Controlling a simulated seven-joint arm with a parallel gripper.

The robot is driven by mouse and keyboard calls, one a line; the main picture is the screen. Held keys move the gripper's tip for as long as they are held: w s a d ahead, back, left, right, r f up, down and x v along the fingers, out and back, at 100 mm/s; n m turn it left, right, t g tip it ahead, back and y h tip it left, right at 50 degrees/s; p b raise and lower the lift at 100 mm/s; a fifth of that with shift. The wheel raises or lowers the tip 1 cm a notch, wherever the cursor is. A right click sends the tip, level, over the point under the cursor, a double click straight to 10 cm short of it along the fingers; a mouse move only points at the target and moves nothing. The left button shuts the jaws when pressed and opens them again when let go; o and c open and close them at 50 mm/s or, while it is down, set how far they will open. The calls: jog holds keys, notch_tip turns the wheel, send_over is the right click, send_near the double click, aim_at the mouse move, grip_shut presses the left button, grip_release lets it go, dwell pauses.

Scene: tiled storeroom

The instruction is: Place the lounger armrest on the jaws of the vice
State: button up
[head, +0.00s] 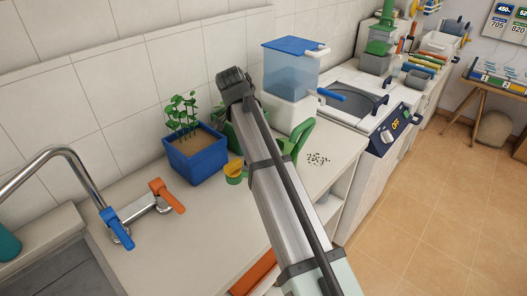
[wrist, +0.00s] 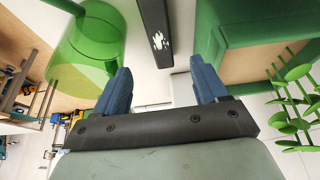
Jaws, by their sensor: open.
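My gripper (wrist: 160,66) shows in the wrist view with its two blue fingers spread apart and nothing gripped between them. A dark bar (wrist: 153,28) with a worn white patch lies beyond the fingertips, roughly in line with the gap; I cannot tell whether it is the lounger armrest. In the head view my arm crosses the middle of the picture, over the counter, and the fingers cannot be made out there. I cannot identify the lounger armrest or the vice with certainty in either view.
A blue planter (head: 196,155) stands left of my arm, near the tap (head: 60,165) and sink. A blue-lidded container (head: 291,72) stands behind, with a green object (head: 299,138) nearer. In the wrist view, a translucent green round thing (wrist: 88,42) and a green box (wrist: 262,28) flank the fingers.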

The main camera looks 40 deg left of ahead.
jog(key=w+r+m+g, duration=0.2)
jog(key=m, duration=1.6)
jog(key=w+r+m+g, duration=0.1)
jog(key=w+m+g, duration=0.15)
jog(key=m, duration=1.55)
jog(key=f, duration=1.3)
jog(key=shift+s, duration=0.35)
jog(key=shift+r, duration=0.1)
grip_shut()
